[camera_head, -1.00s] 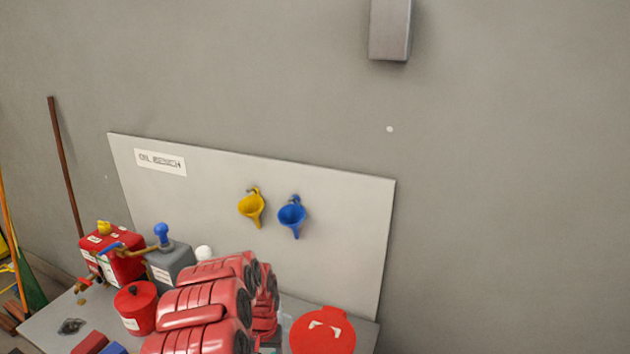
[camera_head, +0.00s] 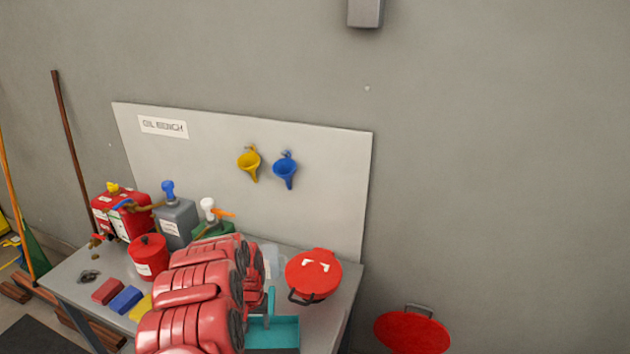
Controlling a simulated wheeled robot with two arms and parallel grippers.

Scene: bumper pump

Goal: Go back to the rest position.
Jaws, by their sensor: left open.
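My left gripper (camera_head: 238,262) is at the far end of my red, ridged arm, which rises from the bottom edge and stands in front of the bench. Its jaws are open; its fingertips are mostly hidden, and I see nothing held. My right gripper is not in view. The arm hides part of the bench top and of the green container (camera_head: 212,230) with a white-topped pump. The grey can (camera_head: 176,226) with a blue-topped pump stands behind to the left.
The bench (camera_head: 68,275) holds a red fuel can (camera_head: 122,216), a round red can (camera_head: 149,260), coloured blocks, a red-lidded container (camera_head: 313,272) and a teal tray (camera_head: 274,334). Yellow (camera_head: 249,162) and blue (camera_head: 285,169) funnels hang behind. A red lidded bin (camera_head: 410,333) stands right of the bench.

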